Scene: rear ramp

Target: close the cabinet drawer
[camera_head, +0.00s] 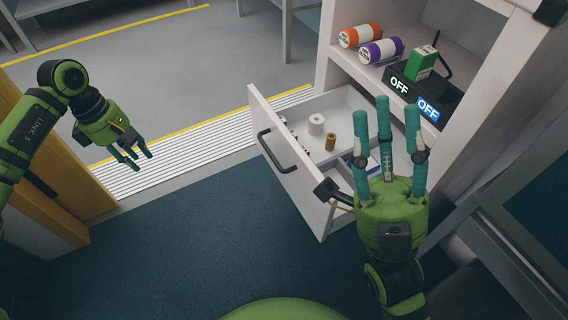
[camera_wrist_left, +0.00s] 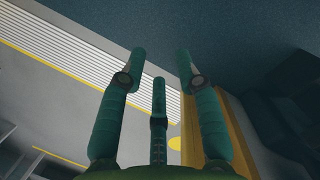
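The white cabinet drawer (camera_head: 262,124) is pulled out of the cabinet (camera_head: 487,55), with a dark handle (camera_head: 275,153) on its front panel. Inside it are a white roll (camera_head: 316,124), a brown spool (camera_head: 331,141) and small items near the front. My right gripper (camera_head: 390,130) is over the right part of the drawer, fingers spread and pointing up in the picture, with nothing between them; it hides part of the drawer. Whether it touches the drawer I cannot tell. My left gripper (camera_head: 137,152) hangs empty, well left of the drawer; its spread fingers show in the left wrist view (camera_wrist_left: 160,75).
On the cabinet shelf lie an orange roll (camera_head: 360,36) and a purple roll (camera_head: 381,51). Beside them a green box (camera_head: 421,62) sits by a black device with OFF displays (camera_head: 428,110). A yellow-brown post (camera_head: 65,180) stands at left. Blue floor (camera_head: 190,235) between is clear.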

